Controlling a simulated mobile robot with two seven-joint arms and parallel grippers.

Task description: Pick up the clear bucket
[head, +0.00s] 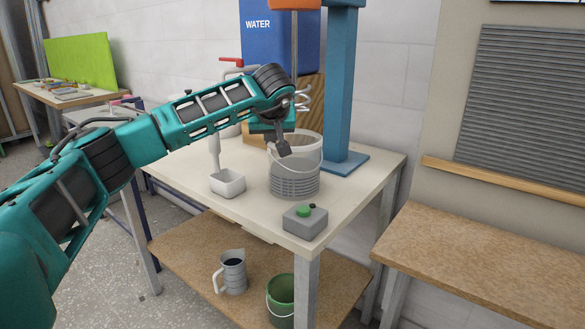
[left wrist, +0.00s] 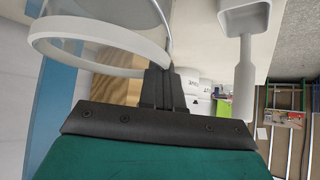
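My left gripper (head: 283,149) reaches down to the near left part of the rim. In the left wrist view, the bucket's rim (left wrist: 95,38) curves across the upper left and meets the dark fingers (left wrist: 165,80). The fingers are close together and look shut on the rim. The part of the rim between them is hidden. My right gripper is in neither view.
A white scoop (head: 227,184) lies left of the bucket. A grey box with a green button (head: 305,219) sits at the table's front corner. The blue column (head: 342,90) and a blue water tank (head: 265,45) stand behind. A grey jug (head: 232,273) and green bucket (head: 281,298) are on the lower shelf.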

